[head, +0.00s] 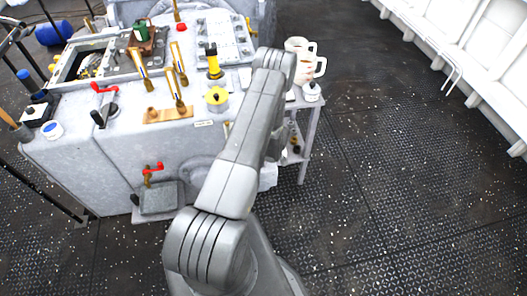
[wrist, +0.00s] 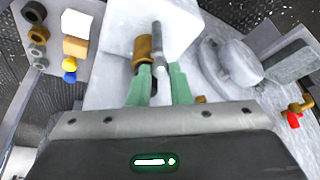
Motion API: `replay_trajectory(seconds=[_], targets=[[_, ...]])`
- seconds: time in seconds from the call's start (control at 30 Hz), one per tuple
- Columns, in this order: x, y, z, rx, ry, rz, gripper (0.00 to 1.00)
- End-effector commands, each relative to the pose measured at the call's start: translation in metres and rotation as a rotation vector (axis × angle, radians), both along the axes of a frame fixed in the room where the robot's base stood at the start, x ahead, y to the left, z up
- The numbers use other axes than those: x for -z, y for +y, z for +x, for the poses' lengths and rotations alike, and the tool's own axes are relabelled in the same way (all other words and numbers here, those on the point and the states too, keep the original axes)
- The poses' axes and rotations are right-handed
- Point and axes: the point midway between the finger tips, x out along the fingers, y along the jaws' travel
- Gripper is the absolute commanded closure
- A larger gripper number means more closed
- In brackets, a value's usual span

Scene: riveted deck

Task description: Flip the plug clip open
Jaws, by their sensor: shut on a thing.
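In the wrist view, a white box (wrist: 183,25) carries a brass plug fitting (wrist: 143,48) with a slim grey bar (wrist: 158,38) beside it; the bar looks like the plug clip. My gripper (wrist: 160,72) has green fingers, one on each side of the bar's near end, and is shut on it. The brass fitting sits just left of the bar, close to the left fingertip. The exact contact is small and partly hidden by the fingers. In the head view, my arm covers the gripper, and I cannot make out the plug there.
A red-handled valve (wrist: 293,115) and a grey box (wrist: 292,62) sit right of the gripper. Small parts lie on a shelf (wrist: 55,20) at left. Deck at right is clear.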

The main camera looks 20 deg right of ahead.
Motion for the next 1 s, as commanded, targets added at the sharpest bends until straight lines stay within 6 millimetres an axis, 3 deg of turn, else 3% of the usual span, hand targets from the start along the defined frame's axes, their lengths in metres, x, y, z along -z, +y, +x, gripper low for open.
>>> replay_trajectory(seconds=[0.8, 0.83, 0.9, 0.93, 1.0], targets=[[0.0005, -0.0005, 0.0000, -0.104, 0.000, 0.001, 1.00], [0.0005, -0.0005, 0.0000, -0.104, 0.000, 0.001, 0.80], [0.0005, -0.0005, 0.0000, -0.104, 0.000, 0.001, 0.67], [0.0005, -0.0005, 0.0000, -0.104, 0.000, 0.001, 0.61], [0.0004, -0.0006, 0.0002, -0.104, 0.000, 0.000, 0.61]])
